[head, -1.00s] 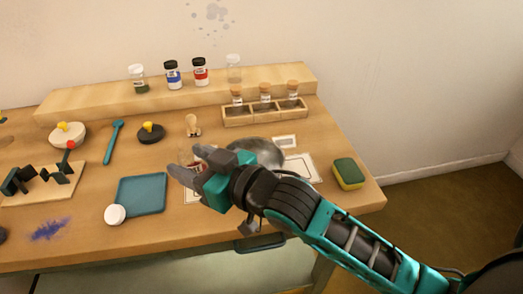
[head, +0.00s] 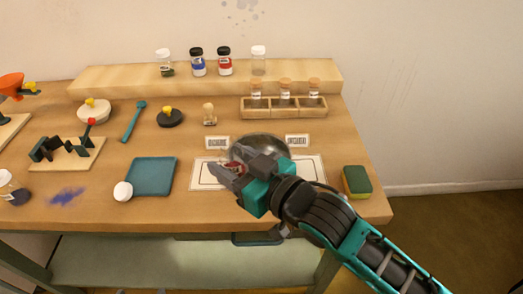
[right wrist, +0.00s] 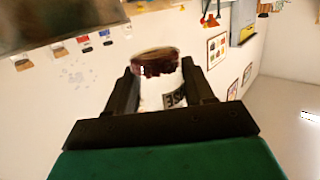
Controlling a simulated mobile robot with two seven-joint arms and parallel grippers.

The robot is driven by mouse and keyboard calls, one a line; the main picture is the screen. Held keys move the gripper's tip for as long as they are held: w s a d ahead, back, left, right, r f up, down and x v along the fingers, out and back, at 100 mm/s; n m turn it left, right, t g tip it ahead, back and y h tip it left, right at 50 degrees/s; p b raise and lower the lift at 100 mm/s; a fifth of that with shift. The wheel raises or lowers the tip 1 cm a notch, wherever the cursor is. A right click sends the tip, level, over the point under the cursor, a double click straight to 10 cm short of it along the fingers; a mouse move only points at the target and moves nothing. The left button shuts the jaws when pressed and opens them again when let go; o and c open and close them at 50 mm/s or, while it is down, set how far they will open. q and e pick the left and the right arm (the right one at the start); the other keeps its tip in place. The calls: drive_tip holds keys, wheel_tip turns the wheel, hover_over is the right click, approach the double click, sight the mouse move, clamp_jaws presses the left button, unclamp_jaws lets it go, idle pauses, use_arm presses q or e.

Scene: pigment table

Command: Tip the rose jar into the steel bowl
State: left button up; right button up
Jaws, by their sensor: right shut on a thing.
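The rose jar (head: 237,167) is a small clear jar with dark red contents, held in my right gripper (head: 228,168). In the right wrist view the jar (right wrist: 158,68) sits between both fingers, with dark red matter at its far end and part of a label showing. Its exact tilt I cannot tell. The steel bowl (head: 272,143) stands on the table right behind the gripper, which hides its front part. The jar appears at the bowl's left front side, and I cannot tell whether it is over the rim. My left gripper is not in view.
A white mat (head: 202,183) lies under the gripper. A teal tray (head: 152,175) with a white lid (head: 123,191) is to the left. A sponge (head: 356,181) is at the right edge, and a vial rack (head: 283,114) stands behind the bowl.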

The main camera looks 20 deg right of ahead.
drive_tip(key=shift+w+d+m, duration=0.15)
drive_tip(key=shift+m, duration=0.15)
